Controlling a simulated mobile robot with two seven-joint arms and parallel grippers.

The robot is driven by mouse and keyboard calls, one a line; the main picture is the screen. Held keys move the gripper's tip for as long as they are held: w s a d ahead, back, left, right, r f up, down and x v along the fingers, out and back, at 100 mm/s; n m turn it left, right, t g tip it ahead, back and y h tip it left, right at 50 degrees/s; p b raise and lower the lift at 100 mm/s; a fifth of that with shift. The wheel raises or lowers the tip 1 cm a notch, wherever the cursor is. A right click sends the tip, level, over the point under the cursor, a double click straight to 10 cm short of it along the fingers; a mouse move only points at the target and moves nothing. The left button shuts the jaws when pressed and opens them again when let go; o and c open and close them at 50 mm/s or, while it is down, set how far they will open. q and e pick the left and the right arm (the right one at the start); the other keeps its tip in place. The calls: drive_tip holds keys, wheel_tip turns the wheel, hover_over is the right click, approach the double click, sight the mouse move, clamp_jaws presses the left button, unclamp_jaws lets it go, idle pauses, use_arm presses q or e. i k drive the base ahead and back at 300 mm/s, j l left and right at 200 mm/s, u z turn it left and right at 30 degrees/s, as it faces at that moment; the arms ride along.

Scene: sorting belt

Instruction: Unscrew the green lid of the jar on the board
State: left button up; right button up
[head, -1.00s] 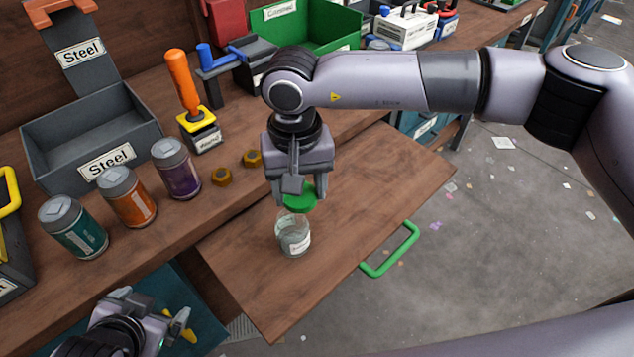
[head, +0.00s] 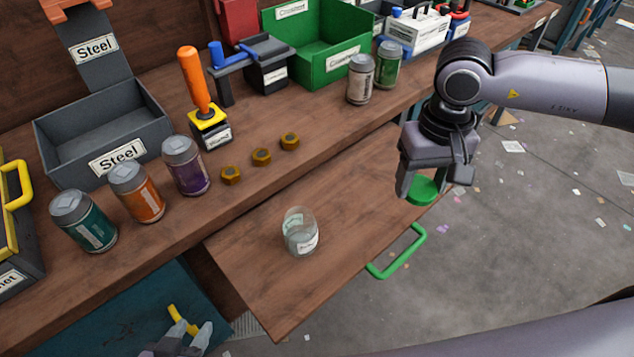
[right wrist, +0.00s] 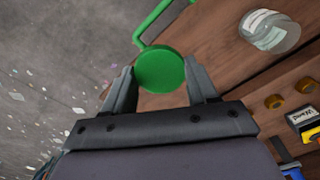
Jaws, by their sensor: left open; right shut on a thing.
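The glass jar (head: 301,235) stands upright and open-topped on the pull-out wooden board (head: 270,290). It also shows in the right wrist view (right wrist: 272,32). My right gripper (head: 428,190) is shut on the green lid (head: 424,191), to the right of the jar and clear of it, over the board's right end. In the right wrist view the lid (right wrist: 160,70) sits between the fingertips of the gripper (right wrist: 161,85).
The board has a green handle (head: 397,252) at its front edge. On the bench behind stand teal, orange (head: 136,192) and purple cans, several brass nuts (head: 261,157), an orange-handled tool (head: 194,80), a grey Steel bin (head: 100,125) and a green crate (head: 320,50). The board around the jar is clear.

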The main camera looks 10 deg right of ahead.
sight(300, 227)
drive_tip(key=u, duration=0.95)
drive_tip(key=l+u, duration=0.15)
drive_tip(key=u, duration=0.15)
drive_tip(key=l+u, duration=0.3)
drive_tip(key=l, duration=0.4)
drive_tip(key=k+l, duration=0.15)
drive_tip(key=l, duration=0.3)
